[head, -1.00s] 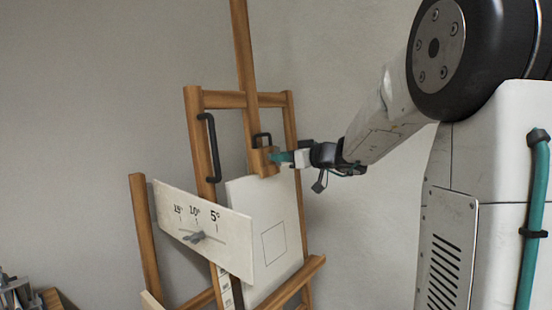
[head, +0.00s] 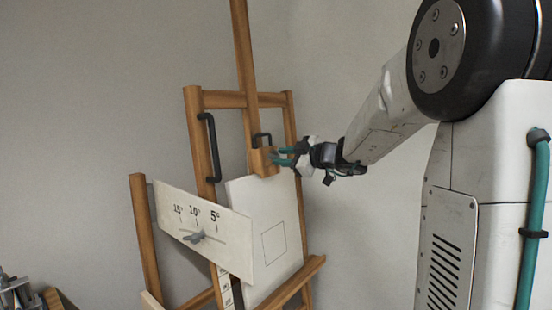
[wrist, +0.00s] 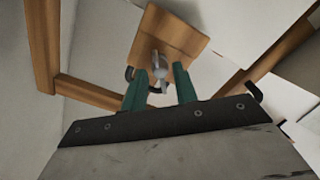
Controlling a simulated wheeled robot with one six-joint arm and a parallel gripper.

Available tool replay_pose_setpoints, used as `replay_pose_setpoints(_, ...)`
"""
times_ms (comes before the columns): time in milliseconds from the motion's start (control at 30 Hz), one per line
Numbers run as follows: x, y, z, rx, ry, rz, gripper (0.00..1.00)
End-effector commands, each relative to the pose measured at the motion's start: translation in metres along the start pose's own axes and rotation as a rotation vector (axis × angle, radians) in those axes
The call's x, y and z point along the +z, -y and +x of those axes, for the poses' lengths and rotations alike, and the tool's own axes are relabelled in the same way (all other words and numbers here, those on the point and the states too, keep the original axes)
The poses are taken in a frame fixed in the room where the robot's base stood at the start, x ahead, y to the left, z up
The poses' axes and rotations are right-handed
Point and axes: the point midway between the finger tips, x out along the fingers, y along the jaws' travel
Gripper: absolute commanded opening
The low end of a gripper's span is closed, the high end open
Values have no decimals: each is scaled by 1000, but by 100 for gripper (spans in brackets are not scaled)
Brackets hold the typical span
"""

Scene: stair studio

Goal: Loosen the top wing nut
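The top wing nut (wrist: 159,70) is grey metal and sits on the wooden block (wrist: 172,32) of the easel's upper clamp in the wrist view. In the head view the same block (head: 258,163) is on the mast, and the wing nut is too small or hidden to make out. My gripper (head: 275,157) is at the right side of the block. In the wrist view its two green fingers (wrist: 158,78) are spread, one on each side of the wing nut, with gaps visible. Whether the fingertips reach past the wings is hard to tell.
A white angle-scale board (head: 205,222) with another wing nut (head: 194,237) is lower left. A white canvas (head: 285,215) stands below the block. Black handles (head: 211,148) are on the easel frame (head: 193,120).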

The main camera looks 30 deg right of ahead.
Motion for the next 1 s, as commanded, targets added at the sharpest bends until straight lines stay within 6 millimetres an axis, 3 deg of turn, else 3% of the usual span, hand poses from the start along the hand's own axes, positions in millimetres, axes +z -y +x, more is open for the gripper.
replay_pose_setpoints(333, 0, 0, -4, 1, 0, 1, 29)
replay_pose_setpoints(800, 0, 0, -51, 2, 0, 3, 29)
replay_pose_setpoints(1000, 0, 0, -60, 0, 0, 2, 29)
